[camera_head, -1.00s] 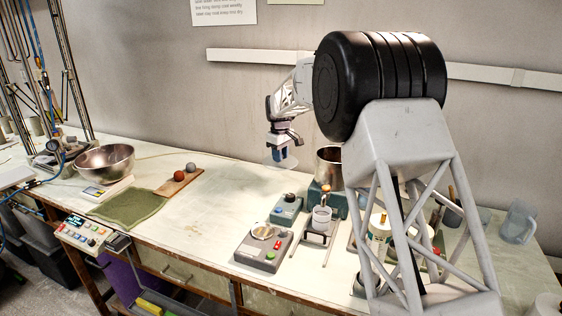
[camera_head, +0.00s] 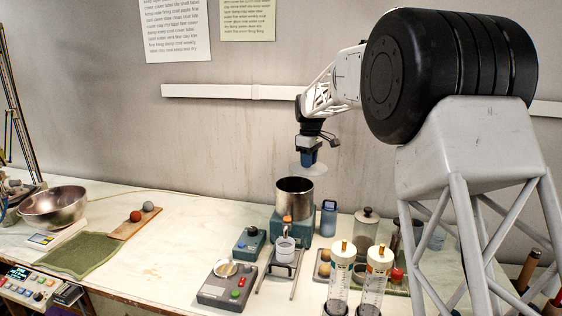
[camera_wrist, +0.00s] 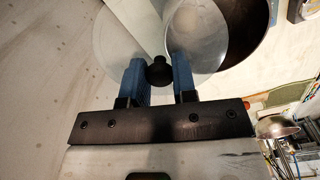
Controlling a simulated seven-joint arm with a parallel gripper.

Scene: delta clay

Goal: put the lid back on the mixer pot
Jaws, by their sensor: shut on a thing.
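The lid (camera_head: 300,170) is a clear round disc that hangs level above the mixer pot. In the wrist view the lid (camera_wrist: 112,42) has a black knob (camera_wrist: 158,71) between two blue fingers. My gripper (camera_head: 309,160) is shut on this knob; it also shows in the wrist view (camera_wrist: 158,76). The mixer pot (camera_head: 294,199) is an open steel cylinder on a teal base (camera_head: 299,232). In the wrist view the pot (camera_wrist: 246,38) lies at the upper right, partly overlapped by the lid. The lid is apart from the rim and not centred over the opening.
A blue bottle (camera_head: 328,218) and a lidded jar (camera_head: 366,227) stand right of the pot.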

